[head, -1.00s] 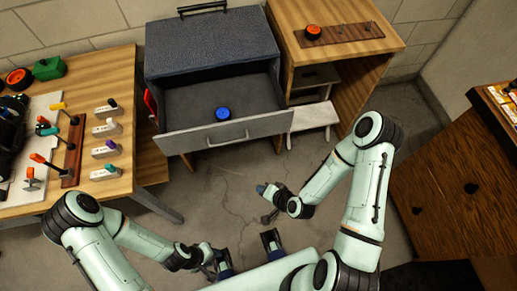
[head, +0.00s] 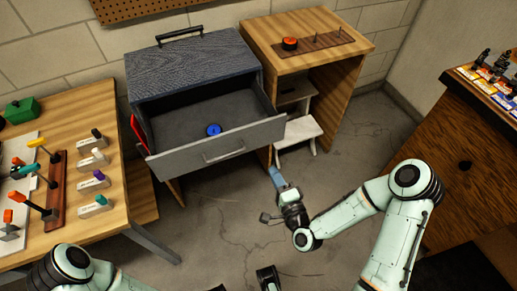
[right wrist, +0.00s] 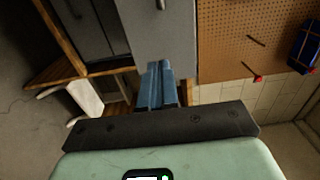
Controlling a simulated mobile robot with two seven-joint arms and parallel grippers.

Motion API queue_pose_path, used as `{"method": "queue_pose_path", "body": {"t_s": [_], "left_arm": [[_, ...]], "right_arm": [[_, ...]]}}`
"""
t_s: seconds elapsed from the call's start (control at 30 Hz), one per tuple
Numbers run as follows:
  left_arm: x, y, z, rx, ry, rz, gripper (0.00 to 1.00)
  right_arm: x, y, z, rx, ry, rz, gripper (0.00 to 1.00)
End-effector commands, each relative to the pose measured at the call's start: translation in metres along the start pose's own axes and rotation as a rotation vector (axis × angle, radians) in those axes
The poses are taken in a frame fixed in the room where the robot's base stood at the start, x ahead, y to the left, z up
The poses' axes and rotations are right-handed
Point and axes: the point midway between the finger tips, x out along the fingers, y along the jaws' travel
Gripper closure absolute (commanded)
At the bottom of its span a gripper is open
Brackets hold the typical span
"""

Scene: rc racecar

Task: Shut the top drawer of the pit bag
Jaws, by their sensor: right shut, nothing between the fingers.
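The grey pit bag (head: 195,68) stands at the back with its top drawer (head: 222,146) pulled well out. A blue round item (head: 214,130) lies inside the drawer. The drawer front has a pale bar handle. My right gripper (head: 277,175) is shut and empty, in front of and below the drawer front's right end. In the right wrist view its blue fingers (right wrist: 162,84) point toward the grey drawer front (right wrist: 165,40); I cannot tell whether they touch it. My left gripper (head: 243,284) shows only as fingertips at the bottom edge, spread apart.
A wooden bench (head: 100,215) with tools stands at the left. A wooden stand (head: 318,55) with an orange-and-black wheel (head: 290,43) is right of the bag, and a white step stool (head: 300,130) is beneath it. A dark wooden table (head: 465,190) is at the right. Floor between is clear.

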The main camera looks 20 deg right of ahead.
Motion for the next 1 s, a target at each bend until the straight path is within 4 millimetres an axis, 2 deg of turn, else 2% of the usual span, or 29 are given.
{"method": "queue_pose_path", "body": {"t_s": [0.03,0.1,0.4,0.6,0.8,1.0], "left_arm": [[0.012,-0.003,-0.004,0.001,0.009,0.002,0.57],[0.02,-0.004,-0.01,0.002,0.023,0.004,0.57],[0.018,-0.003,-0.012,0.002,0.033,0.006,0.57],[0.021,-0.004,-0.018,0.001,0.049,0.005,0.57],[0.022,-0.005,-0.022,0.0,0.057,0.005,0.57],[0.022,-0.005,-0.022,0.0,0.059,0.004,0.57]], "right_arm": [[0.005,0.006,0.0,-0.005,0.0,-0.002,1.0],[0.011,0.006,0.001,-0.004,-0.002,-0.001,1.0],[0.077,0.002,0.001,0.002,0.0,0.0,1.0],[0.11,0.002,0.002,0.003,-0.001,0.001,1.0],[0.124,0.002,0.002,0.002,-0.002,0.003,1.0],[0.126,0.002,0.002,0.001,-0.002,0.003,1.0]]}}
